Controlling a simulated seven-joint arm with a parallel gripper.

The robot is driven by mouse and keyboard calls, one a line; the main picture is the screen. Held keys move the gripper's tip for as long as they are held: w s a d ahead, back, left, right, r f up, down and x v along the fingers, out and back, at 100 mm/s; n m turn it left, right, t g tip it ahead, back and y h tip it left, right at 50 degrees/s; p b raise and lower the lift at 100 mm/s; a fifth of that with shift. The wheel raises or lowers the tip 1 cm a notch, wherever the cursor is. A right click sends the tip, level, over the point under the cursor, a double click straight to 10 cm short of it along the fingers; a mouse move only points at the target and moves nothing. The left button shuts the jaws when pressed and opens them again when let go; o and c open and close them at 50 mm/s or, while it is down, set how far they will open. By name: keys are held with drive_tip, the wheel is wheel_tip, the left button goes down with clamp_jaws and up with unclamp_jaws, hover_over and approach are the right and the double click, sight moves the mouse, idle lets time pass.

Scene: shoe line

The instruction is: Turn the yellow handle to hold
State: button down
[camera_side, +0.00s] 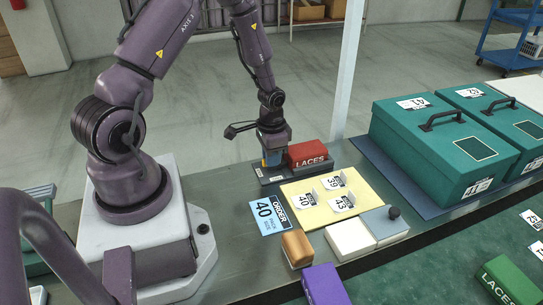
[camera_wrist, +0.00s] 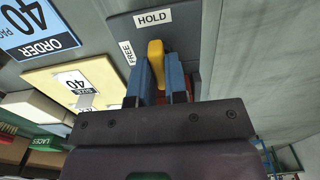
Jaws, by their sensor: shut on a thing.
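The yellow handle (camera_wrist: 156,62) shows between the two blue fingers of my gripper (camera_wrist: 160,80) in the wrist view. My gripper is shut on it. The handle's visible end lies just below the HOLD label (camera_wrist: 153,17), with the FREE label (camera_wrist: 127,52) to its left. The handle's lower part is hidden by the fingers and the gripper body. In the side view my gripper (camera_side: 271,160) points down over the dark base plate (camera_side: 264,179), where only a sliver of yellow shows.
A red LACES box (camera_side: 308,154) stands close beside my gripper. A cream board with number cards (camera_side: 305,215) and a blue ORDER card (camera_side: 267,214) lie in front. Large green boxes (camera_side: 430,145) stand at the right. Bare bench lies left of the ORDER card.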

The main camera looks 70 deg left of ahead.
drive_tip(key=c, duration=1.1)
unclamp_jaws()
drive_tip(key=shift+c, duration=0.2)
wheel_tip(320, 180, up, 13)
